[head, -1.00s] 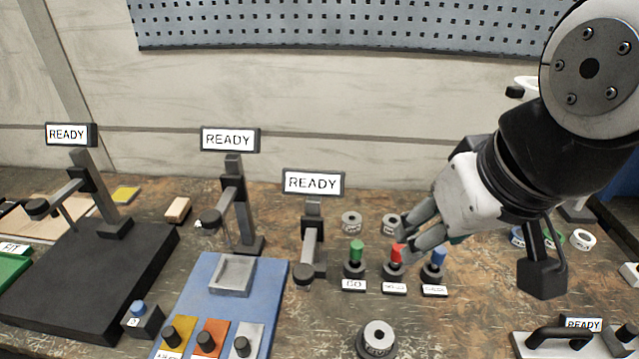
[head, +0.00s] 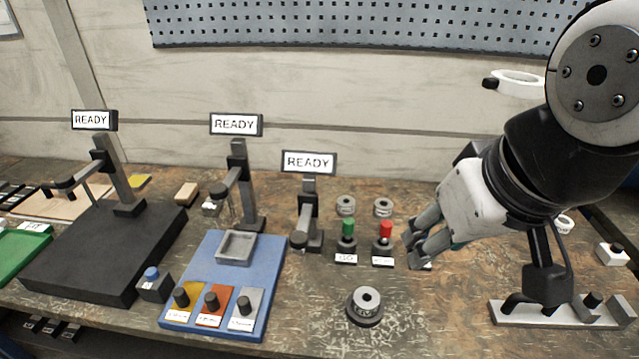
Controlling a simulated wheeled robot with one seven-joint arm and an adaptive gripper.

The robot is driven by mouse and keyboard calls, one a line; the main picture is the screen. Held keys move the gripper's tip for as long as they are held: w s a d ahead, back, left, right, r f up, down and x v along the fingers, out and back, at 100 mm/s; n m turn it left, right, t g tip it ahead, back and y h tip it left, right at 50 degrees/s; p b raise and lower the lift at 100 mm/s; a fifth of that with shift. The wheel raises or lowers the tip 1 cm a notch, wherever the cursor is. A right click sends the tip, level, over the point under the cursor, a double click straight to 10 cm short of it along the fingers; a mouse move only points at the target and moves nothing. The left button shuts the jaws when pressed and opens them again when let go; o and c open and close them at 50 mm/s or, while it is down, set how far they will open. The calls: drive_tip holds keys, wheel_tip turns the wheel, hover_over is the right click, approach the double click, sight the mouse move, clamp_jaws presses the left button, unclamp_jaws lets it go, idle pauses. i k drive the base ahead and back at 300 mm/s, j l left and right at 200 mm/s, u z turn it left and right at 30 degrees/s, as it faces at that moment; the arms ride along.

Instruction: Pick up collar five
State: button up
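Several small grey metal collars are on the bench. Two more collars (head: 345,206) and (head: 383,208) stand behind the green and red buttons. Their lettering is too small to read. I cannot tell for certain which one is collar five. My gripper (head: 411,249) hangs at the right of the red button, above the bench, with its fingers apart and nothing seen between them. It is behind and to the right of the front collar.
A green button (head: 348,228) and red button (head: 386,230) stand left of my gripper. Three stands with READY signs, a blue board (head: 210,270) and a black plate (head: 100,250) fill the left. A light plate with black handles (head: 560,312) lies right. Bench between front collar and plate is clear.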

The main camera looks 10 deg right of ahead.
sight(366, 303)
drive_tip(key=j, duration=1.55)
drive_tip(key=j+z, duration=0.2)
drive_tip(key=z, duration=0.2)
drive_tip(key=j+z, duration=0.15)
drive_tip(key=z, duration=0.25)
drive_tip(key=j+z, duration=0.2)
drive_tip(key=z, duration=0.15)
